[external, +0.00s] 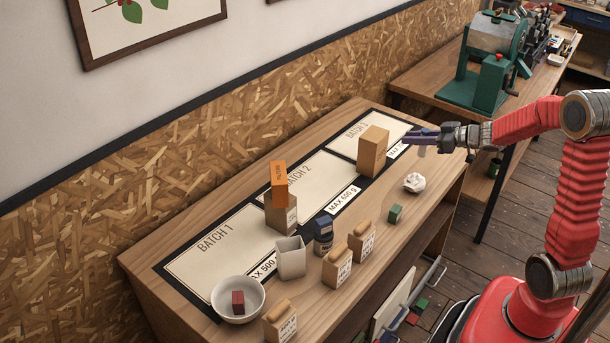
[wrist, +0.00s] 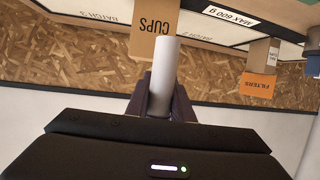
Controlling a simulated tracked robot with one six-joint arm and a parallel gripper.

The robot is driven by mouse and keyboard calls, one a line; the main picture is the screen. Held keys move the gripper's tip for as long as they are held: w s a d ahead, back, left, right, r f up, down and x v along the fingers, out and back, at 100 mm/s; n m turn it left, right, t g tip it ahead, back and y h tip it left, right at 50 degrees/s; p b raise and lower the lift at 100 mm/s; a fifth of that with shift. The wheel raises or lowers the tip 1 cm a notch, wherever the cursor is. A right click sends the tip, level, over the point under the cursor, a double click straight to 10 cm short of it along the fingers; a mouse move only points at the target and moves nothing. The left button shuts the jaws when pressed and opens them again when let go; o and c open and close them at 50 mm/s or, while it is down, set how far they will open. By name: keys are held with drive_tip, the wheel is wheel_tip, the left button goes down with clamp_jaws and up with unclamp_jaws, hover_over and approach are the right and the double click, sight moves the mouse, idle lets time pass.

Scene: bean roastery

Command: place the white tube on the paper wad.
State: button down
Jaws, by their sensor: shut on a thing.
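The white tube (wrist: 163,75) is held between the dark purple fingers of my gripper (wrist: 160,100) in the wrist view. In the external view my gripper (external: 423,141) is shut on the tube, and only a small pale end of the tube (external: 422,152) shows below the fingers. The crumpled white paper wad (external: 414,183) lies on the wooden table, below my gripper and a little to its left. The tube is above the table, apart from the wad. The wad does not show in the wrist view.
A tall cardboard box (external: 372,151) stands left of my gripper. A green cube (external: 395,214) lies near the wad. An orange box (external: 279,184) sits on a brown box.

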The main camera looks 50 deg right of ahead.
drive_tip(key=shift+f, duration=0.1)
wheel_tip(320, 180, down, 6)
idle(0.4)
drive_tip(key=shift+f, duration=0.1)
drive_tip(key=shift+f, duration=1.8)
drive_tip(key=c, duration=1.6)
unclamp_jaws()
drive_tip(key=shift+f, duration=0.1)
drive_tip(key=shift+o, duration=0.2)
drive_tip(key=v, duration=1.2)
